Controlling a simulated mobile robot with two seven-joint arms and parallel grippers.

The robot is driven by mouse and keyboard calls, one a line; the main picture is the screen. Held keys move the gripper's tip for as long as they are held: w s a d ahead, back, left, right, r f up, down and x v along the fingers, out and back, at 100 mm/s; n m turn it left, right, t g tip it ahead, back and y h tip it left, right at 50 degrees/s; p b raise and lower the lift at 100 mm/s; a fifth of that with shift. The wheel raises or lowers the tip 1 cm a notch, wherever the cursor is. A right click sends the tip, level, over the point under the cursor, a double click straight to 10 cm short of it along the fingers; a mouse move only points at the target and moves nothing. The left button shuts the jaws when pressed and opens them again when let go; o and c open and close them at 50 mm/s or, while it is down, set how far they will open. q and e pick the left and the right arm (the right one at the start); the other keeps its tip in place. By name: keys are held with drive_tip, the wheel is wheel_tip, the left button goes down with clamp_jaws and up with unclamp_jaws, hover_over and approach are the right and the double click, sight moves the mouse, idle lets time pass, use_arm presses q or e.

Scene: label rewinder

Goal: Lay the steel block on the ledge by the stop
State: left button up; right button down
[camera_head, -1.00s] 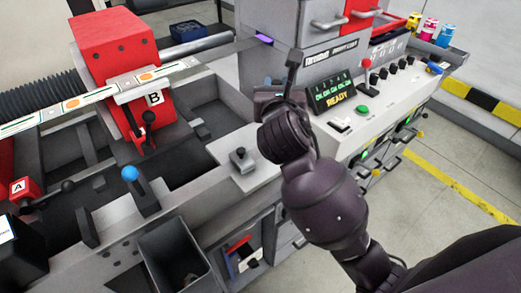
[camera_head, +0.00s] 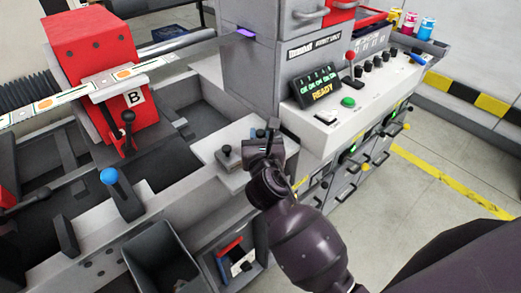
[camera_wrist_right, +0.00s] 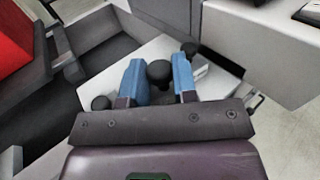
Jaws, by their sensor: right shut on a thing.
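My right gripper (camera_head: 262,143) is over the light grey ledge (camera_head: 212,146), close to its right end. In the right wrist view its two blue fingers (camera_wrist_right: 158,82) are shut on a small grey piece with a dark round knob (camera_wrist_right: 160,70), which I take to be the steel block. The fingers and wrist hide most of it; I cannot tell whether it touches the ledge. A short post with a black knob (camera_head: 227,152) stands on the ledge left of the gripper. Another dark knob (camera_wrist_right: 190,48) is just beyond the fingers. I cannot tell which part is the stop.
A red block marked B (camera_head: 105,70), a blue-knobbed lever (camera_head: 109,176) and an open bin (camera_head: 160,258) are left.

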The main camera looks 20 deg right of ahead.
drive_tip(key=shift+f+b, duration=0.65)
drive_tip(key=shift+f, duration=1.45)
drive_tip(key=shift+f, duration=0.15)
drive_tip(key=c, duration=1.1)
unclamp_jaws()
drive_tip(key=shift+o, duration=1)
drive_tip(key=shift+r, duration=0.2)
drive_tip(key=v, duration=1.2)
